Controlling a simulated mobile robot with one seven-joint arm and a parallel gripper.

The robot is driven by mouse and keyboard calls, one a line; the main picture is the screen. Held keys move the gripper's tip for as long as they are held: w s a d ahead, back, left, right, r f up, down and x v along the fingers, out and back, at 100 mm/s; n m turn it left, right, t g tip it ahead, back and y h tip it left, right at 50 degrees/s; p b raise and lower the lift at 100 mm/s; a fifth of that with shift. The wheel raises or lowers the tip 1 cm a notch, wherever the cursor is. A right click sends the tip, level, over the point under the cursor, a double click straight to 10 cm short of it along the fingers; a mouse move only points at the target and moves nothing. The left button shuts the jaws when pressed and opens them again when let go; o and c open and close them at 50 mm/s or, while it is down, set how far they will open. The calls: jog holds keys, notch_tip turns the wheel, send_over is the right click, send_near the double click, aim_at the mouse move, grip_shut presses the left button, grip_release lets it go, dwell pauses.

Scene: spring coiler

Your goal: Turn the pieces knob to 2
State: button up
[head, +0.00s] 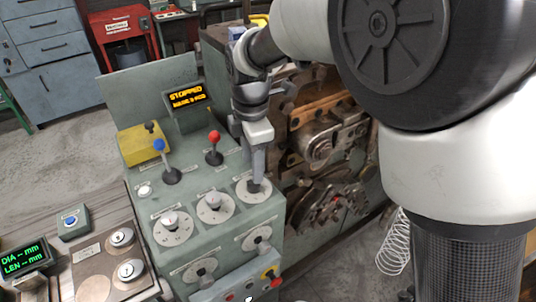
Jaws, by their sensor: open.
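The control panel (190,190) carries three white dials on its sloped top: a left dial (173,230), a middle dial (215,207) and a right dial (243,196). Their labels are too small to read, so I cannot tell which is the pieces knob. My gripper (257,178) points down at the right dial and is open, with its fingers at the dark knob in the dial's centre. The fingers hide most of that knob and its pointer; contact is unclear. The display (187,97) reads "STOPPED", with a blurred second line like "MAKE 3 PCS".
A blue-knobbed lever (160,148) and a red-knobbed lever (214,138) stand behind the dials. Two more dials (201,270) (257,238) are on the front face. The coiler mechanism (325,150) is close on the right. A bench with gauges (121,238) is at left.

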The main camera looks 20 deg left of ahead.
jog(key=f, duration=0.6)
jog(key=shift+w+a+f, duration=0.1)
jog(key=shift+w+f, duration=0.1)
jog(key=shift+f, duration=0.15)
jog(key=c, duration=1)
